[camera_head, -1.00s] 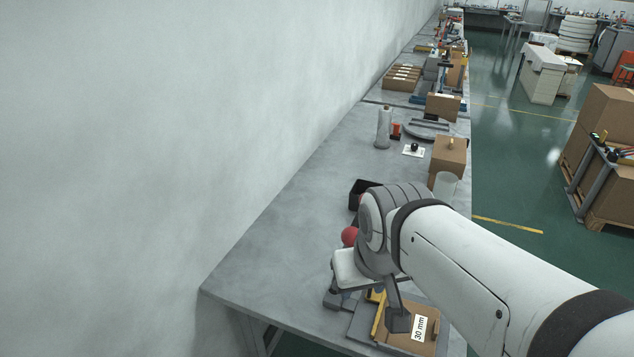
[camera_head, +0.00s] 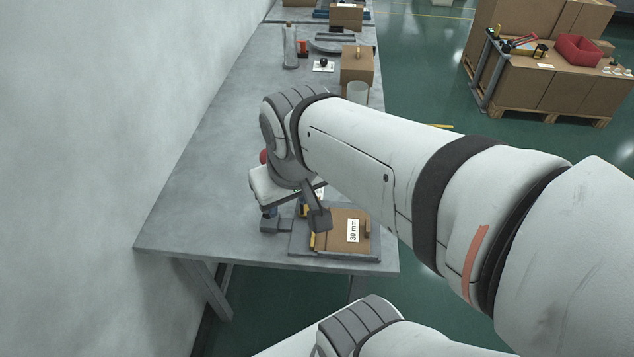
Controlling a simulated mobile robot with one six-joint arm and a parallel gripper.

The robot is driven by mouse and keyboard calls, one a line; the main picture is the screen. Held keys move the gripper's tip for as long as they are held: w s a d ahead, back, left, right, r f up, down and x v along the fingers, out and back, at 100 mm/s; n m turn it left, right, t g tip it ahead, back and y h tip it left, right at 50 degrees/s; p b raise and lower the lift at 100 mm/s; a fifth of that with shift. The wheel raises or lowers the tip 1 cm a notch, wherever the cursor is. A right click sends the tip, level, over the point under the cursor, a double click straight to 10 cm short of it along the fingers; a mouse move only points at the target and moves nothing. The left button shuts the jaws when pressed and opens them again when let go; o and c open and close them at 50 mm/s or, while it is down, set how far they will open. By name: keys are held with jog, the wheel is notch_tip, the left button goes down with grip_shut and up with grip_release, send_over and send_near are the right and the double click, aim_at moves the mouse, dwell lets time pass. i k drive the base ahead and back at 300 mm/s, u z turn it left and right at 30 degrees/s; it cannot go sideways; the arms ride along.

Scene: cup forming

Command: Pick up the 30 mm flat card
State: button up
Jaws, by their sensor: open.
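The 30 mm flat card (camera_head: 341,242) is a brown cardboard piece with a white label reading "30 mm". It lies on a grey holder (camera_head: 302,249) near the front edge of the bench. My gripper (camera_head: 318,221) is at its upper left in the picture, and a dark finger overlaps the card's left part in this view. Only this one finger shows clearly; my wrist and forearm hide the rest. I cannot tell whether the finger touches the card or is above it. Nothing is seen held.
The grey bench (camera_head: 190,215) is clear at left, beside the wall. A grey block (camera_head: 275,226) is left of the holder. A cardboard box (camera_head: 357,66), a clear cylinder (camera_head: 358,92) and a grey bottle (camera_head: 290,47) stand farther back. A red ball (camera_head: 263,157) shows partly behind my wrist.

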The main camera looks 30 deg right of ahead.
aim_at(350, 232)
jog(key=z, duration=1.1)
jog(key=k, duration=0.3)
jog(key=u, duration=0.5)
